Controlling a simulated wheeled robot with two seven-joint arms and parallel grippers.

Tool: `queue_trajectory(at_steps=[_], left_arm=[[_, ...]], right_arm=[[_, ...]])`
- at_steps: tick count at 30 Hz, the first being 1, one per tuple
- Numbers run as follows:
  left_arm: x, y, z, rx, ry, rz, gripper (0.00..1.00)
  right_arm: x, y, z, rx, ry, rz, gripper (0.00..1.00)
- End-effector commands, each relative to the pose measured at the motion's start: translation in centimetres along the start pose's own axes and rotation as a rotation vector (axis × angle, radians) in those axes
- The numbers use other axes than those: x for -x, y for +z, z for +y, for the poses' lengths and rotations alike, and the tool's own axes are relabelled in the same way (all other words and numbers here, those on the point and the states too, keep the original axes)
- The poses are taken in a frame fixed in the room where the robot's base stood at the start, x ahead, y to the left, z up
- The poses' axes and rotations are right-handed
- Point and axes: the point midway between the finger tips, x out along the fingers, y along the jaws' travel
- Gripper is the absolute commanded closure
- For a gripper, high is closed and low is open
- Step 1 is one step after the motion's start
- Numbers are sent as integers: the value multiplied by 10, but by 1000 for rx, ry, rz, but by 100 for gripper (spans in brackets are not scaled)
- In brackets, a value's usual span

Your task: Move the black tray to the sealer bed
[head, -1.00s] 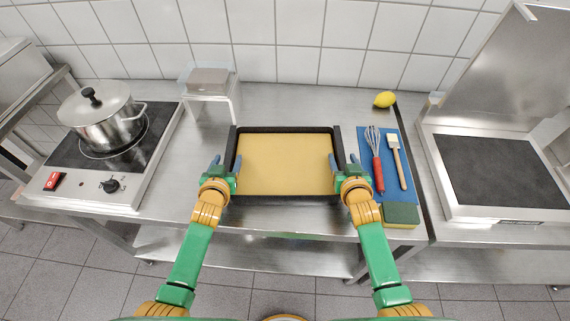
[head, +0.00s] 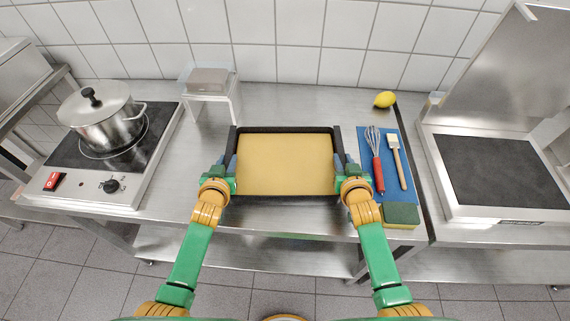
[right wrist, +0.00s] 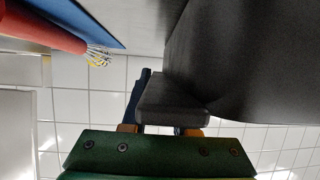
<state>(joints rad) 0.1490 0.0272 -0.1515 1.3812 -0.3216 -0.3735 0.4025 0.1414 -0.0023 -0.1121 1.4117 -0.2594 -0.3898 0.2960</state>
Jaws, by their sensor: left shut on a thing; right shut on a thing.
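The black tray (head: 285,130) with a tan, flat filling lies on the steel counter in the middle of the head view. My left gripper (head: 230,165) is shut on its left side. My right gripper (head: 342,165) is shut on its right side. In the right wrist view the tray's dark handle (right wrist: 172,112) sits between the fingers. The sealer bed (head: 500,170), a dark plate in a steel machine with a raised lid (head: 500,75), is at the far right. Whether the tray touches the counter cannot be told.
A pot (head: 104,118) on a hob is left.

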Motion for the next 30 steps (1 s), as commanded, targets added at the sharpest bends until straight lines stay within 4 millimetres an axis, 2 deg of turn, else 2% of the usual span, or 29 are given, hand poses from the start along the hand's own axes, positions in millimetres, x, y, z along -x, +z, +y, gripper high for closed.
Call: queue_trajectory(at_steps=[21,26,30], left_arm=[[0,0,0,0,0,0,100],[2,-6,0,0,0,3,100],[8,-21,0,0,0,3,100]], right_arm=[[0,0,0,0,0,0,100],[2,-6,0,0,-1,4,100],[8,-21,0,0,-1,4,100]])
